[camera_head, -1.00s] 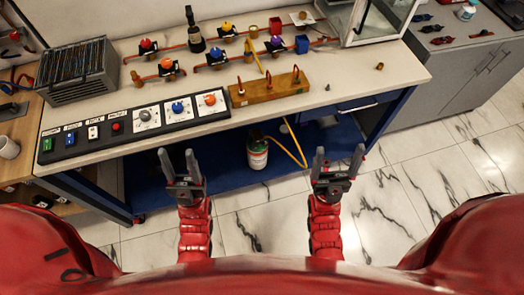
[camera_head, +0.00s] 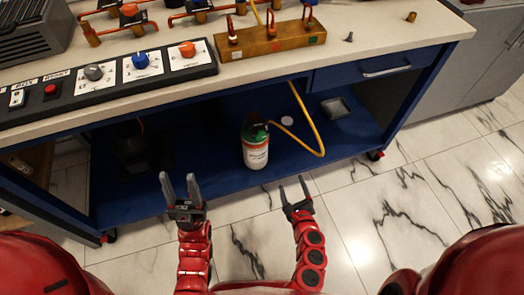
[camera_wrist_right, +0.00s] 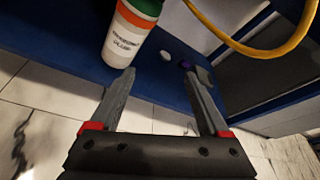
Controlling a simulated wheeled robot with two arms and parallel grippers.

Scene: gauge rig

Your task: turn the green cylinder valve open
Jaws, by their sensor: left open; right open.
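The gas cylinder (camera_head: 255,148) stands upright on the blue lower shelf, with a white label, an orange band and a green top. Its valve on top is dark and too small to make out. A yellow hose (camera_head: 309,120) runs near it. My right gripper (camera_head: 293,190) is open and empty, in front of the shelf, right of and below the cylinder. The right wrist view shows the cylinder's lower body (camera_wrist_right: 131,28) beyond the left finger, apart from the open jaws; its top is out of that frame. My left gripper (camera_head: 180,186) is open and empty, left of the cylinder.
The worktop edge (camera_head: 270,62) overhangs the blue shelf (camera_head: 205,165). A grey tray (camera_head: 335,107) and a white round disc (camera_head: 287,121) lie on the shelf right of the cylinder. A drawer with a handle (camera_head: 386,71) is above. The marble floor in front is clear.

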